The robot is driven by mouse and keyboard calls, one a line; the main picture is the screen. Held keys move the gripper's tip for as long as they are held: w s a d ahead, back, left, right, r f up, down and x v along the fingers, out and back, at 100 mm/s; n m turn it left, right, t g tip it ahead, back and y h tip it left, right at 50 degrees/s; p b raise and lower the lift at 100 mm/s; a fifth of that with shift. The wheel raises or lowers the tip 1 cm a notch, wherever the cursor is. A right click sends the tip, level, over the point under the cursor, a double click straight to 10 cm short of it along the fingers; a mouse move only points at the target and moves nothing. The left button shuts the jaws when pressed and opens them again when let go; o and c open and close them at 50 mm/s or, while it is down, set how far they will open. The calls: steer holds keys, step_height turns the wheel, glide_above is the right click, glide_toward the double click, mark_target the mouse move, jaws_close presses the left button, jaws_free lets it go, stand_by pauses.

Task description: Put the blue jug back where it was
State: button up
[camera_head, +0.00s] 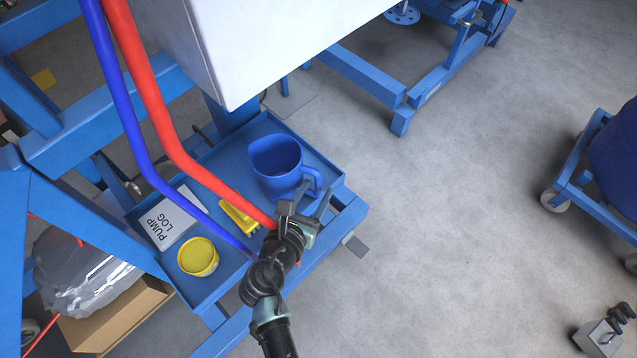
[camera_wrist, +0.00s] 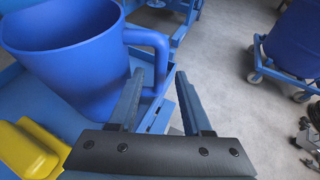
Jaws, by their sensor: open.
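The blue jug (camera_head: 273,165) stands upright on a blue tray-like shelf (camera_head: 219,156), near its right end, with its handle toward my gripper. It also shows large at the left of the wrist view (camera_wrist: 70,55), its handle (camera_wrist: 152,52) curving out to the right. My gripper (camera_head: 307,197) is open beside the handle at the shelf's front edge. In the wrist view the two fingers (camera_wrist: 155,98) are apart, just in front of the handle's lower part. I cannot tell whether a finger touches the handle.
On the shelf are a yellow tub (camera_head: 198,257), a yellow object (camera_head: 238,218) close to my gripper and a "PUMP LOG" booklet (camera_head: 171,217). Red and blue hoses (camera_head: 150,110) pass over the shelf. A white box-shaped body (camera_head: 260,40) overhangs behind.

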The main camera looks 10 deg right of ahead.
steer(key=p+v, duration=0.1)
steer(key=v, duration=0.8)
steer(key=shift+s, duration=0.3)
steer(key=shift+a+r, duration=0.1)
steer(key=shift+a, duration=0.05)
